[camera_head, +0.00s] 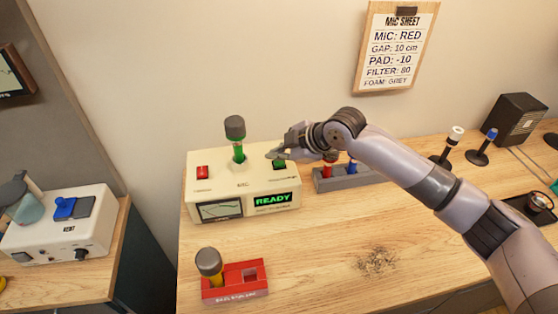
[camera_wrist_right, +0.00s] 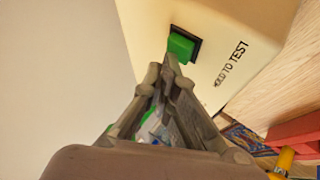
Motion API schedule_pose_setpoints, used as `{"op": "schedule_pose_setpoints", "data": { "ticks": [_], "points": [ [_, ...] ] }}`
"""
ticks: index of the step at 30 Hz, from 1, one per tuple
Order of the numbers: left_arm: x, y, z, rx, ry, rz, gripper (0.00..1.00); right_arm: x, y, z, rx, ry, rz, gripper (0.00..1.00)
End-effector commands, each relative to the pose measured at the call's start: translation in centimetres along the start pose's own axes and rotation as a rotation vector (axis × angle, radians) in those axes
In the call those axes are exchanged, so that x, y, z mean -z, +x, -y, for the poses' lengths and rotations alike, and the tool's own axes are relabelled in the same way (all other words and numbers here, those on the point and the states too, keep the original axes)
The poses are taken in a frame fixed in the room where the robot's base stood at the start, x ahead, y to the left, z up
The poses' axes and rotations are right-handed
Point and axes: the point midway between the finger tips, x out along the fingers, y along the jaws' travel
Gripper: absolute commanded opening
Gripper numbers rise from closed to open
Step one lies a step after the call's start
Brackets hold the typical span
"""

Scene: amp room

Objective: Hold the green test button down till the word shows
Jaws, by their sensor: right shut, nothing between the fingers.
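The cream tester box (camera_head: 225,180) stands on the wooden table, with a lit display (camera_head: 272,199) that reads READY in green. The green test button (camera_head: 279,164) is on the box's top right; it also shows in the wrist view (camera_wrist_right: 181,45), beside the words about holding to test. My right gripper (camera_head: 276,154) is shut and empty, with its fingertips at the button's edge in the wrist view (camera_wrist_right: 172,62). I cannot tell how far the button is pressed. A green-banded microphone (camera_head: 237,140) stands upright in the box's top. My left gripper is not in view.
A red button (camera_head: 202,171) and a meter (camera_head: 220,209) are on the box. A red holder (camera_head: 234,281) with a yellow-banded microphone (camera_head: 210,266) stands in front. A grey rack (camera_head: 345,178) is to the right. The mic sheet (camera_head: 397,47) hangs on the wall. The table's front middle is mostly clear.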

Motion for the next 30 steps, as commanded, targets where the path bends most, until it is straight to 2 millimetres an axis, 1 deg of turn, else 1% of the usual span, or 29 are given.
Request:
{"op": "schedule_pose_setpoints", "data": {
  "ticks": [19,30],
  "points": [
    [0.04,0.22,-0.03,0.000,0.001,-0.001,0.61,-0.45,0.61,0.47,0.001,0.001,0.001,0.00],
    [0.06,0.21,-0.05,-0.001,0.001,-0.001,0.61,-0.49,0.63,0.51,0.002,0.001,0.001,0.00]
  ]
}}
